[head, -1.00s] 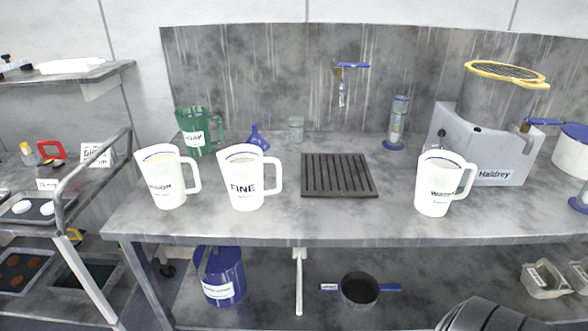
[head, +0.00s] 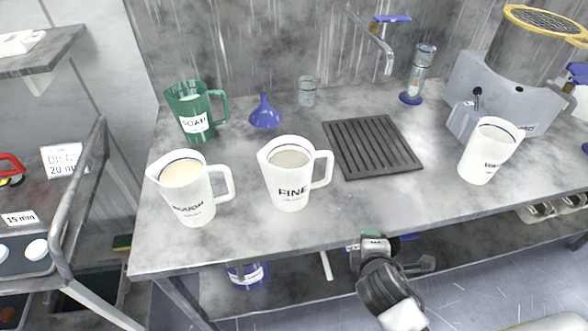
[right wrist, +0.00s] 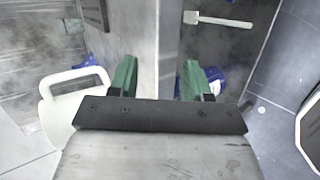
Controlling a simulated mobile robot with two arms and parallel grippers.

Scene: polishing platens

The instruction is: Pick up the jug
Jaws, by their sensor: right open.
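Several jugs stand upright on the bench. The white FINE jug (head: 289,175) is near the middle with its handle to the right. The white ROUGH jug (head: 187,190) stands left of it, and the green SOAP jug (head: 192,112) behind that. Another white jug (head: 487,152) is at the right. My right gripper (head: 385,243) is at the bench's front edge, below and right of the FINE jug and apart from it. In the right wrist view its green fingers (right wrist: 157,78) are open and empty. A white jug handle (right wrist: 72,92) shows left of them. My left gripper is out of view.
The bench (head: 300,235) has a dark slotted grate (head: 371,147), a blue funnel (head: 264,112) and a clear glass (head: 307,91). A tap (head: 378,42) hangs behind. A grey machine (head: 506,90) stands at the right. A rack rail (head: 80,190) is at the left.

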